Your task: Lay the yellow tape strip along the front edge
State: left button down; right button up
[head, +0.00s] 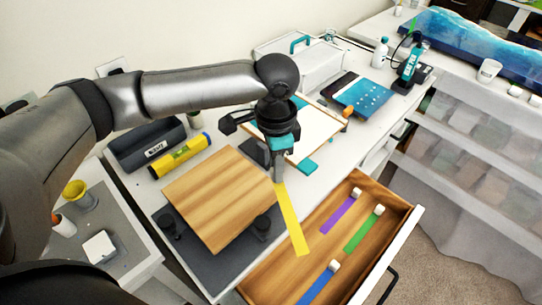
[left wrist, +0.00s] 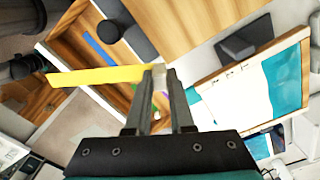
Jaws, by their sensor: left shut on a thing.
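My left gripper (head: 277,178) is shut on one end of the yellow tape strip (head: 292,220). The strip slants down from the fingers, in front of the open drawer in the head view. In the left wrist view the strip (left wrist: 95,77) reaches leftward from the fingertips (left wrist: 158,72). The wood-grain board (head: 218,195) is raised on dark supports just left of the gripper, its right corner close to the fingers. I cannot tell whether strip and board touch. My right gripper is not in the head view; a dark part at the wrist view's left edge is unclear.
The open drawer (head: 408,225) holds purple (head: 340,214), green (head: 362,234) and blue (head: 316,287) strips with small white blocks. A yellow roll (head: 180,156) and grey case (head: 147,148) lie behind the board. A clipboard (head: 318,125) lies behind the gripper.

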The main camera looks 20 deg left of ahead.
pick_arm(q)
jog(key=m+p, duration=0.6)
jog(key=a+m+p, duration=0.1)
jog(key=m+p, duration=0.3)
jog(key=shift+f, duration=0.1)
jog(key=shift+s+a+f+m+b, duration=0.1)
jog(key=shift+s+f+m+b, duration=0.1)
jog(key=shift+f+m, duration=0.45)
jog(key=shift+s+a+f+m+b, duration=0.15)
jog(key=shift+f+m, duration=0.3)
jog(key=shift+f, duration=0.3)
notch_tip(320, 180, down, 2)
jog(key=shift+f+b, duration=0.1)
jog(key=shift+b, duration=1.15)
jog(key=shift+w+d+f+b, duration=0.1)
jog(key=shift+f+b, duration=0.5)
jog(key=shift+f, duration=0.5)
jog(key=shift+p, duration=0.35)
jog(key=shift+f, duration=0.2)
jog(key=shift+c, duration=0.3)
grip_release()
